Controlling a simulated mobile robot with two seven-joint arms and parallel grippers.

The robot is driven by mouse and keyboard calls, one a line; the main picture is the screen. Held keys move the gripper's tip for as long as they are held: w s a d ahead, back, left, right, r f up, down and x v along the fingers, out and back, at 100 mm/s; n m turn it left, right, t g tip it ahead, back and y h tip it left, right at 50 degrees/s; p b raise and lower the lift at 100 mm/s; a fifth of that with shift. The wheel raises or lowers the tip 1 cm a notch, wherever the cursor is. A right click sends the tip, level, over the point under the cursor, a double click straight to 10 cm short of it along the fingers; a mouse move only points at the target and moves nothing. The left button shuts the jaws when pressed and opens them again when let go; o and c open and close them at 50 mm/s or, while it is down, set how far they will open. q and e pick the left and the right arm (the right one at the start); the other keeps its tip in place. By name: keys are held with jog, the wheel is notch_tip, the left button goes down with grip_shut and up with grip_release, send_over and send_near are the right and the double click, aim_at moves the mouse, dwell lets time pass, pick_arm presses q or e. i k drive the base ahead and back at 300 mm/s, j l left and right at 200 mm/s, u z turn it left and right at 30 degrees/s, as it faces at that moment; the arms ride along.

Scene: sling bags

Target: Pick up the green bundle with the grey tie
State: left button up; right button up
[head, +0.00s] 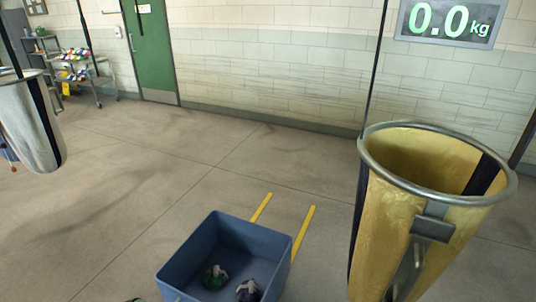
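A green bundle (211,280) with a pale grey tie on top lies inside a blue bin (188,250) at the bottom centre of the head view. A dark purple bundle (245,296), also with a pale tie, lies to its right near the bin's front side and is partly cut off by the frame edge. Neither of my grippers can be made out in this view. A small dark shape shows at the bottom edge left of the bin, too little to identify.
A yellow sling bag (385,225) with a metal rim hangs at the right. A grey-white sling bag (22,125) hangs at the left. Yellow floor lines (304,232) run behind the bin. A wall display (450,22) reads 0.0 kg. The middle floor is clear.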

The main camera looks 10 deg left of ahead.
aim_at(216, 276)
jog(key=i+j+u, duration=0.2)
jog(key=j+u, duration=0.3)
jog(key=j, duration=0.2)
jog(key=i+j+u, duration=0.35)
jog(key=j+u, duration=0.15)
jog(key=j, duration=0.15)
jog(key=i+j+u, duration=0.85)
jog(key=u, duration=0.15)
jog(key=i+z, duration=0.2)
jog(key=i, duration=0.25)
jog(key=i+j+z, duration=0.25)
jog(key=i, duration=0.2)
jog(key=i+j+z, duration=0.2)
jog(key=i, duration=0.2)
jog(key=i+z, duration=0.2)
jog(key=z, duration=0.2)
jog(key=i+z, duration=0.2)
jog(key=z, duration=0.15)
jog(key=i+z, duration=0.2)
jog(key=z, duration=0.2)
jog(key=i+j+z, duration=0.1)
jog(key=z, duration=0.25)
jog(key=i+z, duration=0.25)
jog(key=z, duration=0.25)
jog(key=i+j+z, duration=0.2)
jog(key=z, duration=0.3)
jog(key=i+j+z, duration=0.2)
jog(key=z, duration=0.25)
